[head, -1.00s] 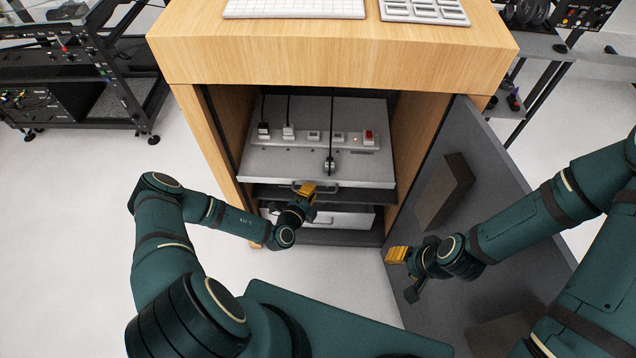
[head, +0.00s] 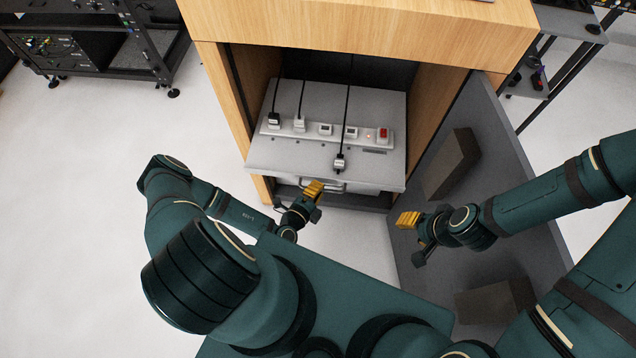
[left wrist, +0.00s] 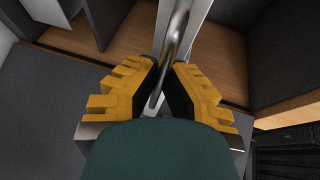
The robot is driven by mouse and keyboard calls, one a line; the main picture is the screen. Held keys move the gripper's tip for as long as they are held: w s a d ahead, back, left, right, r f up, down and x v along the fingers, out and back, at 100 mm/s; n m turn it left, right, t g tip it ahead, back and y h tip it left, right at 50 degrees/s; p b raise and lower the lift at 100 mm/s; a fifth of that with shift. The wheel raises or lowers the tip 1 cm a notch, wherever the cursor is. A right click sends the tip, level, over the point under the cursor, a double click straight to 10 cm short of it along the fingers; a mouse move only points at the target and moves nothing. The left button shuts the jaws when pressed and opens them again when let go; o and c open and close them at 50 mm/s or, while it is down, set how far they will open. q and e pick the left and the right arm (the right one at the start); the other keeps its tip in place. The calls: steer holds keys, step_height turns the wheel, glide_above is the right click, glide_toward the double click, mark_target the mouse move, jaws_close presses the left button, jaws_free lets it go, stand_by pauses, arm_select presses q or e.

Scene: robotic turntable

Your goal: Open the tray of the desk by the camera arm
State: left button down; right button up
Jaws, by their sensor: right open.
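The grey metal tray (head: 285,158) sticks out from the open front of the wooden desk (head: 360,35). It carries a power strip (head: 310,129) with plugs and a red switch. My left gripper (head: 316,187) is at the tray's front edge. In the left wrist view, the metal bar handle (left wrist: 181,25) runs between the yellow fingers of my left gripper (left wrist: 167,68), which are closed in around it. My right gripper (head: 407,219) is open and empty, in front of the swung-open door, apart from the tray.
The dark grey door (head: 440,215) stands open to the right, with brown blocks on its inner face. A black equipment rack (head: 100,65) stands at the back left. The white floor (head: 80,200) at left is clear.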

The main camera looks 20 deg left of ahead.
arm_select(q)
steer(key=shift+d, duration=0.1)
steer(key=c, duration=1.1)
jaws_free()
steer(key=shift+o, duration=0.2)
steer(key=v, duration=1.2)
